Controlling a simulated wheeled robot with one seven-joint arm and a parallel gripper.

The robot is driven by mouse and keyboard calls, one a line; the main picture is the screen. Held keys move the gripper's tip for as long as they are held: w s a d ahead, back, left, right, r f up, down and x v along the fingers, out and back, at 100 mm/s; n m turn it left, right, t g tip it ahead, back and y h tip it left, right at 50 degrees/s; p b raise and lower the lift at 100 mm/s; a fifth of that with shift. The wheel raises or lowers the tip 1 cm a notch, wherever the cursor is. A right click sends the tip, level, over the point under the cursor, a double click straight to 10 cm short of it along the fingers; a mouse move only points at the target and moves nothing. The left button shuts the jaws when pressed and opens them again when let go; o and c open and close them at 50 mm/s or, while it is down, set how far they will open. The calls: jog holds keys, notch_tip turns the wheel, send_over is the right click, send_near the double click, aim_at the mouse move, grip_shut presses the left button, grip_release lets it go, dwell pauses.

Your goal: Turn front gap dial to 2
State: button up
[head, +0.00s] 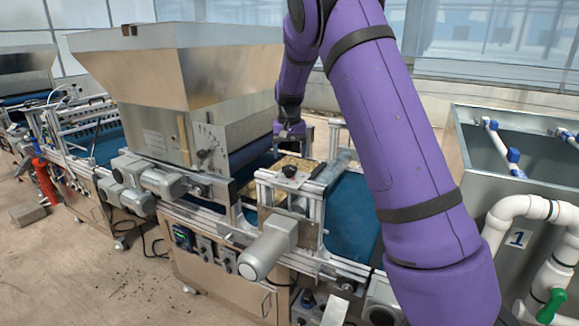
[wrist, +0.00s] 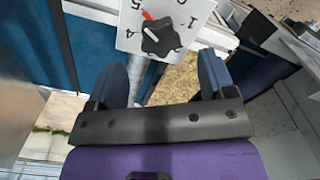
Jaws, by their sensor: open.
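The dial is a black knob (wrist: 163,37) on a white plate (wrist: 128,42), just beyond my fingertips in the wrist view. The digits 4 and 5 show at left, and 1 and 2 at right; the upper part of the plate is cut off. In the head view a black knob (head: 289,171) sits on top of the metal bridge over the belt. My gripper (head: 290,132) is above and behind it. In the wrist view my gripper (wrist: 160,70) is open and empty, apart from the knob.
A large metal hopper (head: 180,85) stands left of my gripper, with another dial plate (head: 209,145) on its side. A grey motor (head: 268,248) sticks out in front of the bridge. A blue belt (head: 352,215) runs underneath. A grey sink (head: 520,160) is at right.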

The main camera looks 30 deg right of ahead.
aim_at(290, 167)
jog(key=shift+f, duration=2.5)
jog(key=c, duration=0.9)
